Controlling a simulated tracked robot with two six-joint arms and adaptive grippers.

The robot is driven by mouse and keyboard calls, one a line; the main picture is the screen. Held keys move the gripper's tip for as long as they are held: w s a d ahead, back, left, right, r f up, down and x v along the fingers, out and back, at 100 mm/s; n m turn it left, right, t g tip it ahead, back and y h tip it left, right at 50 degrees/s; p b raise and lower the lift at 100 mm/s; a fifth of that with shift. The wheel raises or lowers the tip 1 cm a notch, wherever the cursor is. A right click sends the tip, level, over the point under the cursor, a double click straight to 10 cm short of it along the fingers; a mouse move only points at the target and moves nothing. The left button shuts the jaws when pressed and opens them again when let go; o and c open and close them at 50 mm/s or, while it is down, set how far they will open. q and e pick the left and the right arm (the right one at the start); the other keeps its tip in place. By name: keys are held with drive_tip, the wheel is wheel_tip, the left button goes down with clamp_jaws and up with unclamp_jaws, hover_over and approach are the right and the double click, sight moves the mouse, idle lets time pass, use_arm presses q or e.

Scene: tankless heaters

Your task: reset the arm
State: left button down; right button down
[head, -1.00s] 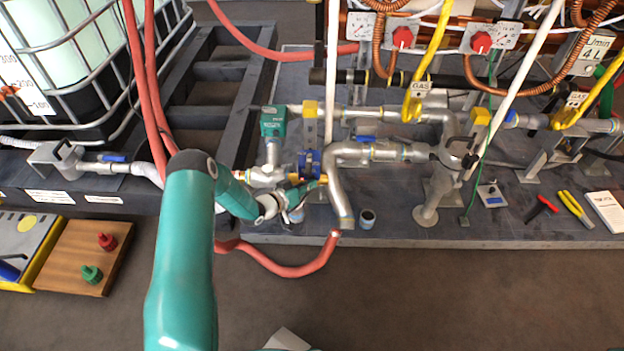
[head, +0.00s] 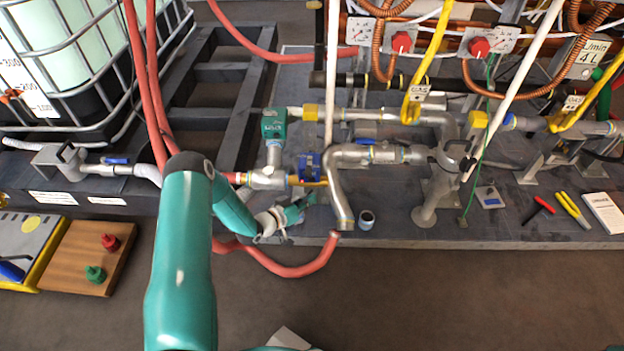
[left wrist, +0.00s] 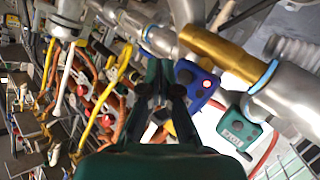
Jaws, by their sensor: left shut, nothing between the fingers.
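My left arm comes in from the lower left in the head view, teal with a grey wrist. Its gripper (head: 302,206) is shut and empty, just in front of the pipework near the platform's front edge. In the left wrist view the dark fingers (left wrist: 160,85) are together with nothing between them. Close beyond them are a blue valve part (left wrist: 193,88) and a brass-coloured pipe piece (left wrist: 215,52). The blue part also shows in the head view (head: 309,166). My right gripper is not in view.
A grey pipe (head: 341,195) bends down right beside the left gripper. A green device (head: 273,124) stands on the pipework behind it. A red hose (head: 285,268) loops in front over open floor. Pliers (head: 573,210) lie on the platform at right.

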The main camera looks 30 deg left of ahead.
use_arm(q)
drive_tip(key=shift+s+d, duration=0.45)
drive_tip(key=shift+s, duration=0.3)
drive_tip(key=w+d+r+m+g+h, duration=0.1)
drive_tip(key=d+r, duration=0.2)
drive_tip(key=d, duration=0.6)
drive_tip(key=d+r+m+g+h, duration=0.1)
drive_tip(key=d+r+h, duration=0.1)
drive_tip(key=d, duration=0.7)
drive_tip(key=s+d+f+g+y, duration=0.15)
drive_tip(key=s+g, duration=0.25)
drive_tip(key=s, duration=0.4)
drive_tip(key=s+d+f+n+g, duration=0.1)
drive_tip(key=s+d+f+g, duration=0.15)
drive_tip(key=s, duration=0.65)
drive_tip(key=s+d+f+g+y, duration=0.1)
drive_tip(key=s+f+g, duration=0.1)
drive_tip(key=s+g, duration=0.45)
wheel_tip(320, 180, up, 33)
drive_tip(key=s+t+p, duration=0.1)
drive_tip(key=s+p, duration=0.1)
drive_tip(key=p, duration=3.1)
drive_tip(key=shift+s+f, duration=0.2)
drive_tip(key=shift+s, duration=0.15)
